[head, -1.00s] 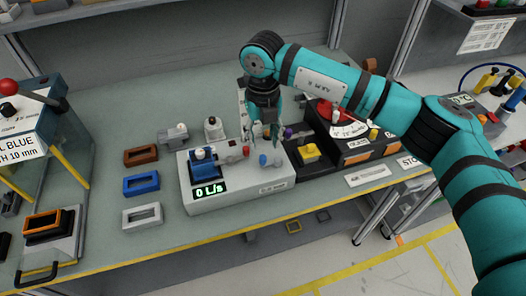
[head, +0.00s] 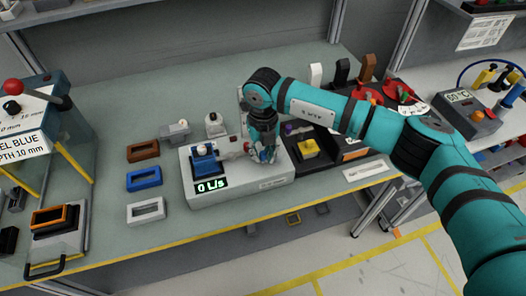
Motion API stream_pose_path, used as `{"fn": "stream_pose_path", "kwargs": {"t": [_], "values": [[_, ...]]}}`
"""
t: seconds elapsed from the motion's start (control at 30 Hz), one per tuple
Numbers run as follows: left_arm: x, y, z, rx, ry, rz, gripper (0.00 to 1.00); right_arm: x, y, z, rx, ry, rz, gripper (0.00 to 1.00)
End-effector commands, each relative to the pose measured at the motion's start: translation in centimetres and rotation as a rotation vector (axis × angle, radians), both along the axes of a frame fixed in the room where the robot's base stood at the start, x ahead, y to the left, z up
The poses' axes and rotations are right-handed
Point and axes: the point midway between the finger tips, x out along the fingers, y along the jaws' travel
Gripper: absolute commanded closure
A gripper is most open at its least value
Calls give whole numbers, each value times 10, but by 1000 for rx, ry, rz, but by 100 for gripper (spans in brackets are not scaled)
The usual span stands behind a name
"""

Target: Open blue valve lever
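The blue valve lever (head: 205,163) sits on the left part of a light grey module (head: 240,193) on the bench. A green readout (head: 211,186) below it shows 0 L/s. My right gripper (head: 264,154) points down over the right part of this module, to the right of the blue lever and apart from it. It is at the spot where a small blue knob showed before; that knob is now hidden. The fingers are small and partly covered by the wrist, so their opening is unclear. My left gripper is not in view.
Brown (head: 143,150), blue (head: 143,180) and white (head: 146,210) frames lie left of the module. A black module with a yellow button (head: 308,148) stands close on its right. A press-like station (head: 50,230) is at far left. The bench front edge is yellow.

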Motion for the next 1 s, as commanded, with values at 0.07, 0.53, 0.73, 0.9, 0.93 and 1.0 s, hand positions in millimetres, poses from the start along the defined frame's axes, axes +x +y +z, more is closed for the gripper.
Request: {"fn": "stream_pose_path", "kwargs": {"t": [0.07, 0.53, 0.73, 0.9, 0.93, 1.0], "values": [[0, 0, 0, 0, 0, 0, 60, 0, 0, 0, 0, 0, 0, 94], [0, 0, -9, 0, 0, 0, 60, -1, -1, -2, -1, -4, 42, 100], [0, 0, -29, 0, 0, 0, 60, -5, -3, -4, -2, -5, 154, 100], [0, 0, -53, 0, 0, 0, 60, -10, -7, -6, -1, -6, 298, 100], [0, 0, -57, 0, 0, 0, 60, -11, -7, -6, -1, -5, 328, 100], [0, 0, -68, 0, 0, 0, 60, -13, -9, -6, -2, -5, 394, 100]]}}
